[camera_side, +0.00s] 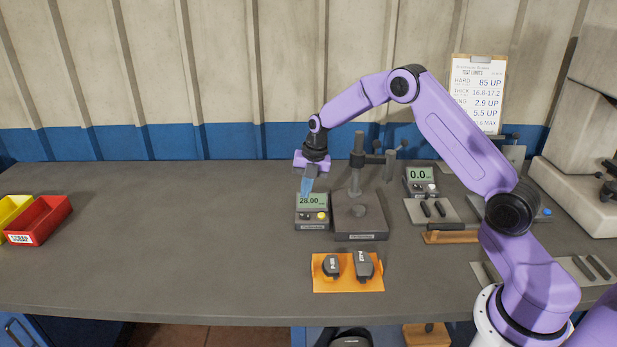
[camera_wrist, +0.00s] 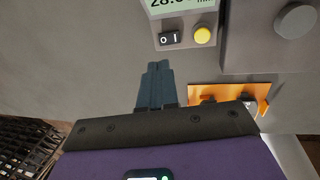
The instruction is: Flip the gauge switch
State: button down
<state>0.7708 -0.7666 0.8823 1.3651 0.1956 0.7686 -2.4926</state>
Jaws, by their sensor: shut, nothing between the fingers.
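The gauge box (camera_side: 312,226) stands on the bench with its green display lit, reading 28.00. Its black rocker switch (camera_wrist: 170,40), marked O and I, sits below the display in the wrist view, left of a round yellow button (camera_wrist: 203,35). The switch is too small to read in the side view. My gripper (camera_side: 306,193) points down over the top of the gauge box, its blue fingers shut and empty. In the wrist view the fingertips (camera_wrist: 157,66) show just below the switch in the picture; whether they touch the box is unclear.
A gauge stand (camera_side: 357,228) with a post is right of the box. A second gauge (camera_side: 420,180) reads 0.0. Red (camera_side: 38,222) and yellow bins are far left. The bench between is clear.

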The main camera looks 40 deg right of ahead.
aim_at(301, 216)
jog(key=f, duration=0.4)
jog(key=w+a+f, duration=0.1)
jog(key=f, duration=0.1)
jog(key=shift+f, duration=0.4)
jog(key=shift+a, duration=0.1)
jog(key=shift+w+a+f+g+h, duration=0.1)
jog(key=shift+f+g+h, duration=0.2)
jog(key=shift+s+d, duration=0.2)
jog(key=shift+s+d+r, duration=0.1)
jog(key=shift+s+d, duration=0.4)
jog(key=shift+d, duration=0.05)
jog(key=shift+r, duration=0.15)
